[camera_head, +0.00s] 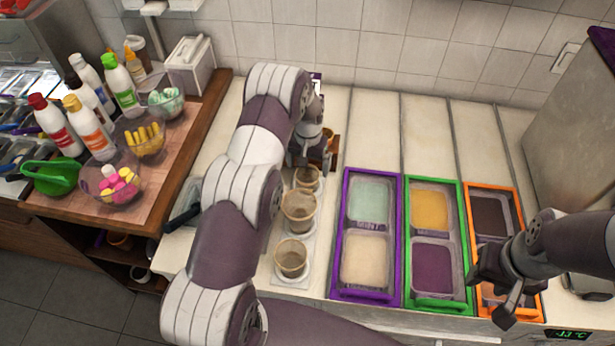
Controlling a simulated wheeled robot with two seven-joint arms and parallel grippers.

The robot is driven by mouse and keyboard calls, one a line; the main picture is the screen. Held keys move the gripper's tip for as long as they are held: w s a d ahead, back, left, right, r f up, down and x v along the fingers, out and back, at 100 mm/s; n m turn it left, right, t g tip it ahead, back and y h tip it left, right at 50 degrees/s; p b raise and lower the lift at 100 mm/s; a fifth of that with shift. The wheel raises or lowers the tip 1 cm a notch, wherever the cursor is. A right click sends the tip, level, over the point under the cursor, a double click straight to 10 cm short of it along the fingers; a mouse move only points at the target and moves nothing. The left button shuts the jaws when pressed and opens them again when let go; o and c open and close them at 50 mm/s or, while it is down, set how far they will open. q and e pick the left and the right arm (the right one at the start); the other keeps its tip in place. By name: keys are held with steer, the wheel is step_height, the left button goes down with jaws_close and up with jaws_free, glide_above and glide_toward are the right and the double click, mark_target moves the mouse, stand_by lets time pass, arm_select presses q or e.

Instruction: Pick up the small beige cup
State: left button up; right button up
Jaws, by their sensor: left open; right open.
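The small beige cup (307,178) stands at the far end of a short row of beige cups on the counter, left of the purple-framed tray. Two more beige cups, a larger one (299,210) and another (291,258), stand nearer to me in the same row. My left gripper (308,160) is open, just behind and above the small cup; my arm partly hides it, and I cannot tell whether they touch. My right gripper (490,292) is open and empty over the near part of the orange-framed tray.
Purple (336,262), green (407,268) and orange (520,222) framed trays hold toppings in the middle and right. A wooden side table (168,172) at left carries bottles, bowls and a white box. The counter behind the trays (427,130) is clear.

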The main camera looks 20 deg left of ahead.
mark_target(307, 173)
arm_select(q)
step_height(307, 173, down, 5)
steer(key=p, duration=0.2)
steer(key=shift+a+r+p, duration=0.1)
steer(key=shift+p, duration=0.2)
steer(key=c, duration=1)
